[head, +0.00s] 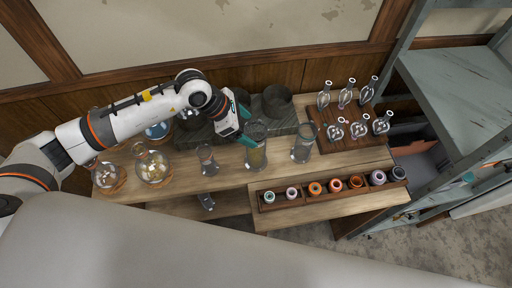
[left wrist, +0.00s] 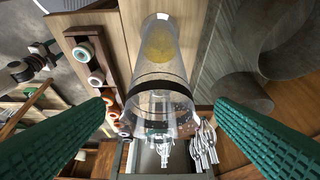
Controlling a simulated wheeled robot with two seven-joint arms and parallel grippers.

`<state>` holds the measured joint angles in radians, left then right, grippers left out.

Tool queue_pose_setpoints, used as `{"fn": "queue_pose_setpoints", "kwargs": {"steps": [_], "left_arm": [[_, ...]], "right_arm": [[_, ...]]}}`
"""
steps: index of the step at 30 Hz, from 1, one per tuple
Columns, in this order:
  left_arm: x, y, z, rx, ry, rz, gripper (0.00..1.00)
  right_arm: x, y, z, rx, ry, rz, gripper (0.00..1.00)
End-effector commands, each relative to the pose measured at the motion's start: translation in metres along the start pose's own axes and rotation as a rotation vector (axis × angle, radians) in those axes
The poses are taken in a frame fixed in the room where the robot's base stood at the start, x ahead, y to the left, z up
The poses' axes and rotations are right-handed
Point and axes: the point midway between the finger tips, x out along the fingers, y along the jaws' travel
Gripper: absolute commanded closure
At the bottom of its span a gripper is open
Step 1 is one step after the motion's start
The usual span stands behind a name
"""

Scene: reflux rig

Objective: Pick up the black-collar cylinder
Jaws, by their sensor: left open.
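The black-collar cylinder (left wrist: 158,65) is a tall clear glass with a black band and yellowish contents, seen in the left wrist view. In the head view a cylinder (head: 256,155) with yellowish contents stands upright on the wooden bench, just below my left gripper (head: 243,123); its collar is too small to make out. My left gripper also shows in the left wrist view (left wrist: 160,108), its green fingers wide apart on either side of the cylinder. Neither finger visibly touches the glass.
Another clear cylinder (head: 302,147) stands to the right, and a smaller glass (head: 207,160) to the left. A rack of coloured caps (head: 330,198) lies in front. Several flasks stand on a brown board (head: 345,143). Dark round vessels (head: 277,102) are behind. Round flasks (head: 152,170) are at left.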

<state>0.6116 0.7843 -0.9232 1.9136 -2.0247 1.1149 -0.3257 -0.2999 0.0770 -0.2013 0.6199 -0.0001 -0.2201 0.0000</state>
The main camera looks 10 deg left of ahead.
Motion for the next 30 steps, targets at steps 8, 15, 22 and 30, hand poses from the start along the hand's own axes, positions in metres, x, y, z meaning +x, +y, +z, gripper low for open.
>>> {"fn": "queue_pose_setpoints", "kwargs": {"steps": [8,15,22,30], "left_arm": [[0.022,0.001,-0.004,-0.002,0.001,0.003,0.21],[0.057,0.001,-0.004,-0.003,0.002,0.003,0.21],[0.064,0.0,-0.002,0.0,0.003,0.0,0.21],[0.064,0.0,-0.002,0.0,0.003,0.0,0.52]], "right_arm": [[-0.017,-0.001,0.002,0.0,0.0,0.0,0.4],[-0.033,-0.001,0.003,0.0,0.0,-0.001,0.4],[-0.032,-0.004,0.003,0.0,0.0,-0.004,0.4],[-0.032,-0.005,0.003,0.0,0.0,-0.005,0.4]]}}
